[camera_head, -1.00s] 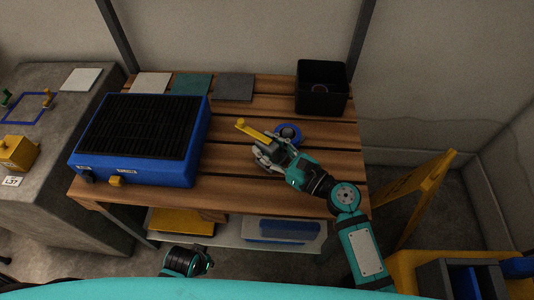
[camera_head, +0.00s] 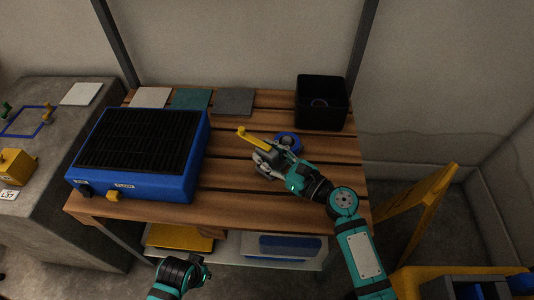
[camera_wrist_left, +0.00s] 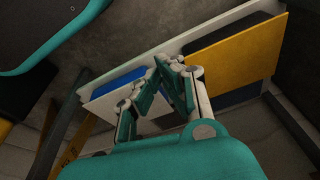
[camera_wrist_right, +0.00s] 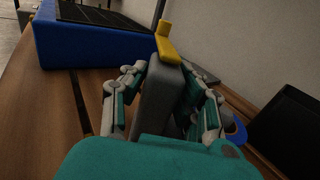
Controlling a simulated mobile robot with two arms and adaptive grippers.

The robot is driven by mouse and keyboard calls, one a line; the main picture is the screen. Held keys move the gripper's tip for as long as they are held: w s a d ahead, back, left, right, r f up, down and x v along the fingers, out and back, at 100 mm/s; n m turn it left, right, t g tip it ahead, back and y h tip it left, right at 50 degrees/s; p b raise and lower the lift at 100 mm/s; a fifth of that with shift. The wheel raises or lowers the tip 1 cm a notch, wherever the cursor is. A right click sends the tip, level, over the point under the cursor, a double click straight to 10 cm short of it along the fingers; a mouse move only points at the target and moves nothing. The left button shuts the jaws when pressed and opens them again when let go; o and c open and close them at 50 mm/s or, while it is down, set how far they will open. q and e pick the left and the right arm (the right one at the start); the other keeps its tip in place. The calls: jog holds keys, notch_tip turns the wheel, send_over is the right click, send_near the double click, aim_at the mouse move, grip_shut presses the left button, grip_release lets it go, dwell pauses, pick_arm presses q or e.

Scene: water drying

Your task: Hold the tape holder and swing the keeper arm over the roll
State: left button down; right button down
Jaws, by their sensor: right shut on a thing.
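The tape holder has a grey body (camera_wrist_right: 160,100) and a yellow keeper arm (camera_head: 255,138) that points to the left and away in the head view. My right gripper (camera_head: 264,162) is shut on the grey body at the slatted table. In the right wrist view the body stands between the two fingers, with the yellow arm beyond its top. A blue roll (camera_head: 288,141) is just right of the holder, mostly hidden in the right wrist view. My left gripper (camera_wrist_left: 167,68) is shut and empty, low in front of the table.
A blue box with a black grille (camera_head: 140,145) fills the table's left side. A black open bin (camera_head: 321,102) stands at the back right. Flat tiles (camera_head: 192,98) lie along the back edge. A lower shelf (camera_head: 225,250) holds a yellow and a blue-white item. Slats in front are clear.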

pick_arm(q)
jog(key=shift+w+r, duration=0.1)
jog(key=shift+r, duration=0.25)
jog(key=shift+r, duration=0.15)
jog(key=shift+r, duration=0.4)
dwell(0.4)
